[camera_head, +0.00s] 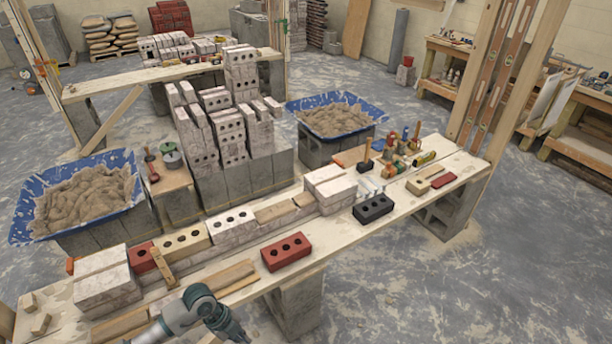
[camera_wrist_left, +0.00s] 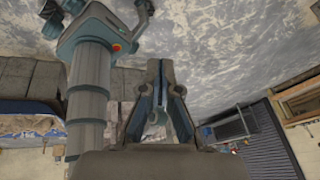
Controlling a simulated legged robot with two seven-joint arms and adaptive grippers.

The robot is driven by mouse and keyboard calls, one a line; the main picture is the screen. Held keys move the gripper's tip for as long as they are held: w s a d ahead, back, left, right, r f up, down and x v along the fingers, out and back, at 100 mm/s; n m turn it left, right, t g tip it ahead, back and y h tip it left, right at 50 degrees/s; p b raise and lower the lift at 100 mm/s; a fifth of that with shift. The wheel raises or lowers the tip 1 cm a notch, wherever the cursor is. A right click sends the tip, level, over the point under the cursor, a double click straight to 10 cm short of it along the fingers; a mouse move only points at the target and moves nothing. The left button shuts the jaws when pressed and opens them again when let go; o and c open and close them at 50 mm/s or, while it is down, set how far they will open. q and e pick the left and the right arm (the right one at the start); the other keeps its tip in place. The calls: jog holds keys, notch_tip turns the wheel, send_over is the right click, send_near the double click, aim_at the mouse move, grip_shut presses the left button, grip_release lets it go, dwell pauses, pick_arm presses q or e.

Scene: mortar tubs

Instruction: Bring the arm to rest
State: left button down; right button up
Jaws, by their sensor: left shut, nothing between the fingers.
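My left arm (camera_head: 196,306) comes into the head view at the bottom edge, left of centre, in front of the near plank bench. Its grey-teal joint is bent, and the dark end beyond it is partly cut off by the frame's lower edge. In the left wrist view my left gripper (camera_wrist_left: 160,70) shows in the middle, with its dark fingers together and nothing between them. The wrist picture looks upside down, with grey floor at the top. Another grey-teal part of my body fills its left side. My right gripper is not clearly visible.
The near plank bench (camera_head: 400,212) bears a red brick (camera_head: 286,252), a black brick (camera_head: 373,208) and loose timber. Blue mortar tubs (camera_head: 130,165) (camera_head: 377,108) stand left and right behind it. Block stacks fill the middle. Open floor (camera_head: 470,290) lies at lower right.

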pick_arm(q)
jog(key=w+d+r+n+t+h, duration=0.2)
jog(key=d+t+h, duration=0.1)
jog(key=d+h, duration=0.4)
jog(key=w+d+r+n+t+h, duration=0.15)
jog(key=d+h, duration=0.25)
jog(key=d, duration=0.5)
jog(key=w+a+f+n+t+y, duration=0.6)
jog(key=a+f+n+t+y, duration=0.2)
jog(key=a+f+n+t, duration=0.4)
jog(key=s+a+f+n+g+y, duration=0.3)
jog(key=s+a+f+n+y, duration=0.2)
jog(key=f, duration=0.6)
jog(key=s+f+g, duration=0.3)
jog(key=s+f, duration=0.3)
jog(key=s, duration=0.3)
jog(key=s+a+f+n+g+y, duration=0.1)
jog(key=s+f+g, duration=0.3)
jog(key=s, duration=0.6)
jog(key=s+a+f+n+g+y, duration=0.1)
jog(key=s+f+g, duration=0.3)
jog(key=s+f, duration=0.4)
jog(key=shift+s+a, duration=0.15)
jog(key=shift+s, duration=1)
pick_arm(e)
jog(key=s+f, duration=0.4)
jog(key=f, duration=0.4)
jog(key=shift+s+d+f, duration=0.15)
jog(key=shift+d+f, duration=0.05)
jog(key=shift+d, duration=0.25)
